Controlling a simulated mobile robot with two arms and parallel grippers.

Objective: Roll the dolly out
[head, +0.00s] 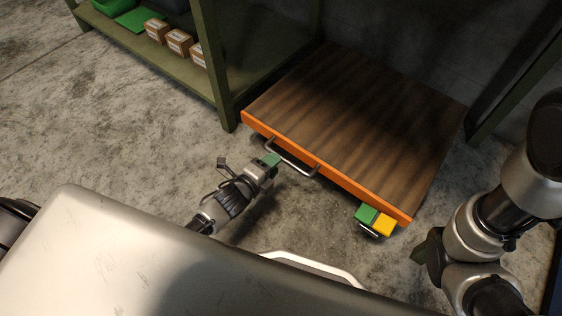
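The dolly (355,120) is a low platform with a dark wooden deck and an orange front edge, standing between the green posts. A grey bar handle (297,168) sticks out of its front edge. A green pedal (366,214) and a yellow pedal (384,225) sit side by side at its front right corner. My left gripper (271,160) is at the left part of the handle, its green-tipped fingers close to the bar. I cannot tell whether they are shut on it. My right gripper (418,254) is at the lower right, mostly hidden behind its own arm, apart from the dolly.
A green shelf (170,75) with several small cardboard boxes (178,41) and a green bin (112,5) stands left of the dolly. Its post (214,75) is close to the dolly's left front corner. Another green post (515,85) stands at the right. Bare concrete floor lies in front.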

